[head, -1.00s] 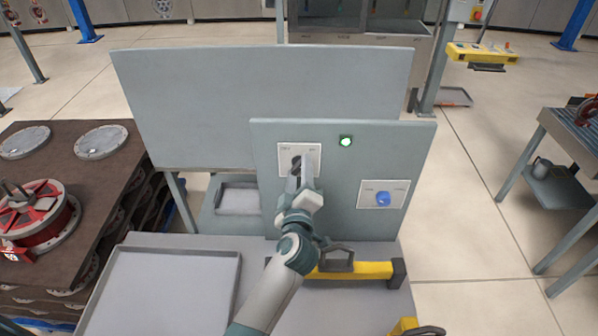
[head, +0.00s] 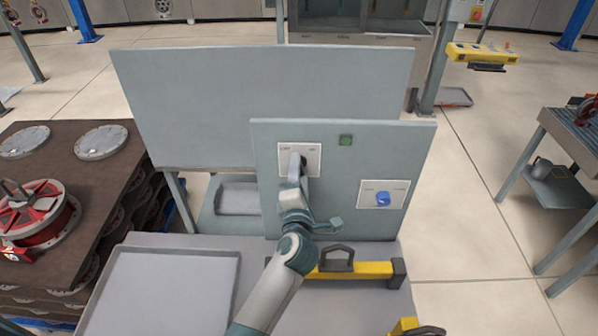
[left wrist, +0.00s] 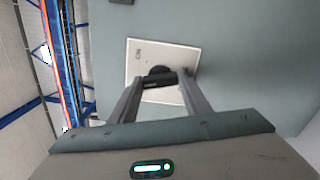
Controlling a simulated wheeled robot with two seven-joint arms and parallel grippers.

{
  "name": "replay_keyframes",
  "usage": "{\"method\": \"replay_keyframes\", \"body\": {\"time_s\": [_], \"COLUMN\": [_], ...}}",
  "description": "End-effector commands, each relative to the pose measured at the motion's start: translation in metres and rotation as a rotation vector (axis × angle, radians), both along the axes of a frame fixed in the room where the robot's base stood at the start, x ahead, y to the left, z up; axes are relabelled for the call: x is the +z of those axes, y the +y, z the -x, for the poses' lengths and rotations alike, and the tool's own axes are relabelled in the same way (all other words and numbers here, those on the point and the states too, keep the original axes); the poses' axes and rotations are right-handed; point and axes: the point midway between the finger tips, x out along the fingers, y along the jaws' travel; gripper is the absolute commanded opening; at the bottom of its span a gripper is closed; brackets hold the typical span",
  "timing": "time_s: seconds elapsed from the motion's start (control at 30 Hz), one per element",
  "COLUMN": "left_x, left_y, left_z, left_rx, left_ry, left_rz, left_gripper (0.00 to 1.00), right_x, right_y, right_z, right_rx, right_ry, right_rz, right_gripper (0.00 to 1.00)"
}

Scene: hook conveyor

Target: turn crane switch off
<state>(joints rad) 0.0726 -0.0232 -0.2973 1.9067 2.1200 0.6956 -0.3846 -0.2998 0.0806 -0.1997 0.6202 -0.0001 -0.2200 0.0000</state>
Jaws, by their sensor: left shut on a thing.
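The crane switch is a dark rotary knob on a white plate (head: 286,161) on the grey-green control panel (head: 340,215). My left gripper (head: 298,165) is at this plate, shut on the knob and covering most of it. In the left wrist view, the dark knob (left wrist: 158,76) sits between my two fingertips, in front of the white plate (left wrist: 185,56). My right gripper is not in view.
A blue knob (head: 382,199) sits on a second plate at the panel's lower right. A yellow bar with a dark handle (head: 360,269) lies on the table below. A grey tray (head: 232,290) is at the left. A larger grey board (head: 190,100) stands behind.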

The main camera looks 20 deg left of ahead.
Motion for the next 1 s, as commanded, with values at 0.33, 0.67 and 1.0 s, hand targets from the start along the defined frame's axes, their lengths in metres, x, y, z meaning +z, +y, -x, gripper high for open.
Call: {"method": "replay_keyframes", "body": {"time_s": [0.33,0.67,1.0], "left_x": [-0.002,-0.002,-0.0021], "left_y": [-0.0005,-0.0004,-0.0005], "left_z": [0.0005,0.0005,0.0005], "left_rx": [0.0,0.0,0.0], "left_ry": [-0.075,-0.111,-0.114], "left_rz": [0.274,0.396,0.411], "left_gripper": [0.21,0.21,0.21], "right_x": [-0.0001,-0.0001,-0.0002], "right_y": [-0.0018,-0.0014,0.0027], "right_z": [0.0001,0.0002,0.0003], "right_rx": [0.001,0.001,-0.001], "right_ry": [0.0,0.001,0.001], "right_rz": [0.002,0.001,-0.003], "right_gripper": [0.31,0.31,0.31]}}
